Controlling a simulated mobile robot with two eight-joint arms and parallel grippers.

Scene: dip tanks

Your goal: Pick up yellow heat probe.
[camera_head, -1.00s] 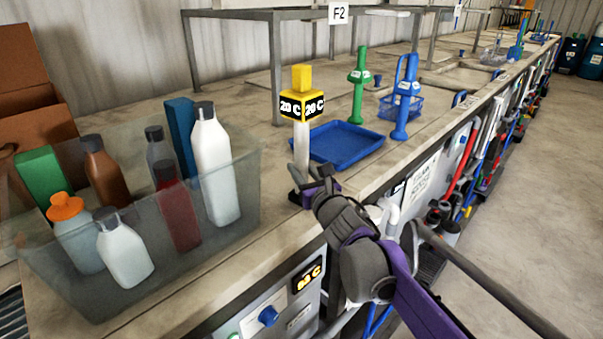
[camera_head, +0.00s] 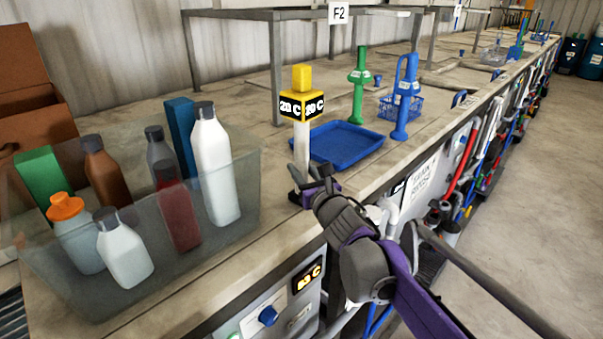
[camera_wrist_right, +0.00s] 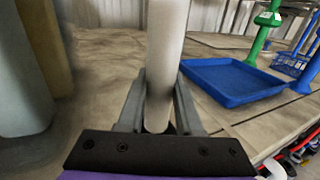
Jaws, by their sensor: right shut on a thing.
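The yellow heat probe (camera_head: 302,108) stands upright on the bench, with a yellow knob, a black display band reading 20 C and a pale shaft. Its shaft also shows in the right wrist view (camera_wrist_right: 166,60), between the two fingers. My right gripper (camera_head: 303,178) is shut on the lower part of the shaft, close to the bench top. The gripper fingers show in the right wrist view (camera_wrist_right: 157,105), one on each side of the shaft. The probe's foot is partly hidden by the gripper. My left gripper is not in view.
A clear bin (camera_head: 90,300) with several bottles stands left of the probe. A blue tray (camera_head: 345,143) lies behind it to the right. Green (camera_head: 358,90) and blue (camera_head: 403,100) upright tools stand beyond. The bench front carries a panel with an orange display (camera_head: 307,278).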

